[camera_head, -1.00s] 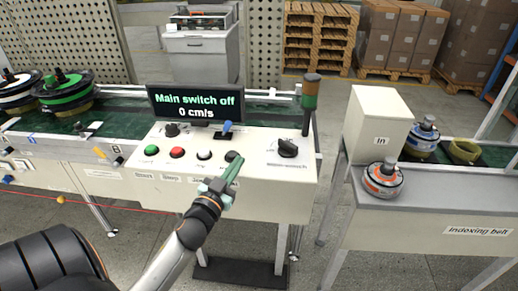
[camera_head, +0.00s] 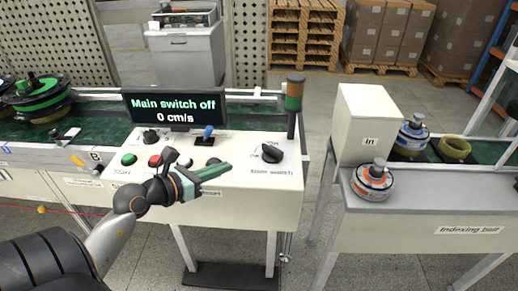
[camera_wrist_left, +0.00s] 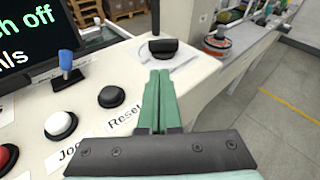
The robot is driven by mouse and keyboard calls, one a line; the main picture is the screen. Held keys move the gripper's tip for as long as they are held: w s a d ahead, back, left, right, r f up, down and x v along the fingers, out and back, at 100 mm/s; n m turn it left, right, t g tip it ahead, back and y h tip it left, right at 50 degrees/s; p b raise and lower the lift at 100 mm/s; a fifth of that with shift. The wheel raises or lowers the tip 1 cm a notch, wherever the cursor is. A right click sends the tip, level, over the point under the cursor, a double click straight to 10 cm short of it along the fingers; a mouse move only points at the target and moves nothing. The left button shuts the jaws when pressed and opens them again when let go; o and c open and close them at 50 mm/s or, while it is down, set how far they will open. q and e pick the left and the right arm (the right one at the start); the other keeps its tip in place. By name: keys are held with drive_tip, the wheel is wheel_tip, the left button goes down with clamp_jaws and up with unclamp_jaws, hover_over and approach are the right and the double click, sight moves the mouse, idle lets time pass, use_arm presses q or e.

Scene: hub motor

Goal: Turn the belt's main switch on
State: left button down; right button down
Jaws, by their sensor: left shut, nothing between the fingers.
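The main switch is a black rotary knob (camera_head: 272,153) on a white plate at the right end of the white control panel (camera_head: 240,182). In the left wrist view the knob (camera_wrist_left: 164,48) stands just beyond my fingertips. My left gripper (camera_head: 228,168) is shut and empty over the panel, its green fingers pointing right toward the knob, with a gap between them. The fingers (camera_wrist_left: 160,75) also show in the left wrist view. The display (camera_head: 175,108) reads "Main switch off" and "0 cm/s". My right gripper is not in view.
The panel also bears a green button (camera_head: 129,159), a red button (camera_head: 154,161), a white button (camera_wrist_left: 61,125), a black reset button (camera_wrist_left: 112,96) and a blue-tipped lever (camera_head: 208,132). A stack light (camera_head: 295,95) rises behind the knob. The indexing belt table (camera_head: 420,225) stands at right.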

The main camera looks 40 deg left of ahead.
sight(266, 149)
use_arm(q)
drive_tip(key=shift+s+a+f+m, duration=0.1)
drive_tip(key=shift+a+f+m, duration=0.1)
drive_tip(key=shift+a+m, duration=0.2)
drive_tip(key=shift+d, duration=0.1)
drive_tip(key=x, duration=0.4)
drive_tip(key=p+x, duration=0.1)
drive_tip(key=x, duration=0.9)
drive_tip(key=shift+r+p, duration=0.3)
drive_tip(key=shift+r, duration=0.15)
